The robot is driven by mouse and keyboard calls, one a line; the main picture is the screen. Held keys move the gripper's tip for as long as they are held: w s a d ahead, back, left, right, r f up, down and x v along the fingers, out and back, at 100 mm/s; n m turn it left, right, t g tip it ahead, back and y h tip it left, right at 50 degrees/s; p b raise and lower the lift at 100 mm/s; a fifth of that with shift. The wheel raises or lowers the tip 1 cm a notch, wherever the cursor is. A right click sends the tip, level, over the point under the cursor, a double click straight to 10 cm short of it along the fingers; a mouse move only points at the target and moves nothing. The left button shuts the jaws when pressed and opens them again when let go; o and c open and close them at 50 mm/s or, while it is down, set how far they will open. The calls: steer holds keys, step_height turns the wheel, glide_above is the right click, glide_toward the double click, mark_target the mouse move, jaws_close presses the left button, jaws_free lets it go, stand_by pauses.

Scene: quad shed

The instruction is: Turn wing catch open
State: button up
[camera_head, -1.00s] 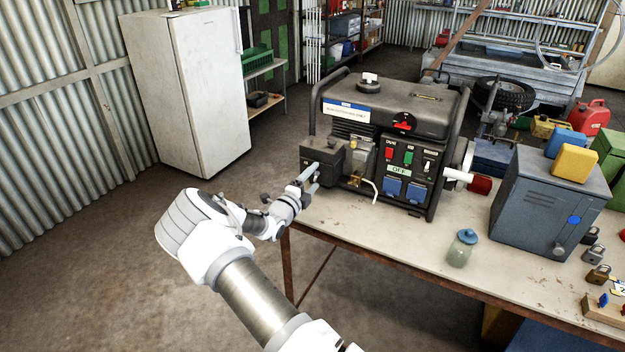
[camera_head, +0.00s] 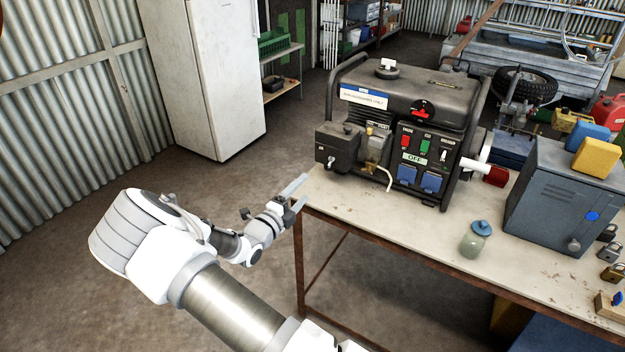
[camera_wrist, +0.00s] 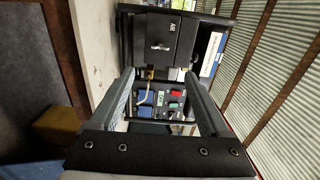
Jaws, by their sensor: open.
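The generator (camera_head: 405,120) stands on the workbench, with a black box (camera_head: 337,147) on its left end. In the wrist view the box (camera_wrist: 158,25) faces me. A small light wing-like catch (camera_wrist: 160,47) lies crosswise on its face. In the head view a small knob, likely this catch (camera_head: 331,162), shows low on the box. My gripper (camera_head: 297,190) is open and empty, left of the bench corner, below and apart from the box. In the wrist view its fingers (camera_wrist: 160,85) are spread wide, with the catch beyond them, between their lines.
The bench top (camera_head: 350,200) is bare in front of the generator. A jar with a blue lid (camera_head: 476,238) and a grey metal cabinet (camera_head: 560,205) stand to the right. A white fridge (camera_head: 208,80) stands behind at left. The floor left of the bench is clear.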

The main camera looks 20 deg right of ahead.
steer(key=shift+v, duration=1.4)
steer(key=s+d+r+m+g+y, duration=0.25)
steer(key=s+r+m+g, duration=0.25)
steer(key=s+m, duration=0.5)
steer(key=s+d+r+m+g+y, duration=0.25)
steer(key=s+r+m+g, duration=0.3)
steer(key=m, duration=0.85)
steer(key=s+a+r+m+t+y, duration=0.2)
steer(key=s+a+r+m+y, duration=0.2)
steer(key=s+m, duration=0.4)
steer(key=s+a+r+m+t+y, duration=0.3)
steer(key=s+a+r+m+y, duration=0.2)
steer(key=s+r+m, duration=0.3)
steer(key=s+a+m, duration=0.1)
steer(key=m, duration=0.2)
steer(key=shift+s+a+r+m, duration=0.2)
steer(key=shift+a+r+m, duration=0.05)
steer(key=shift+m, duration=0.15)
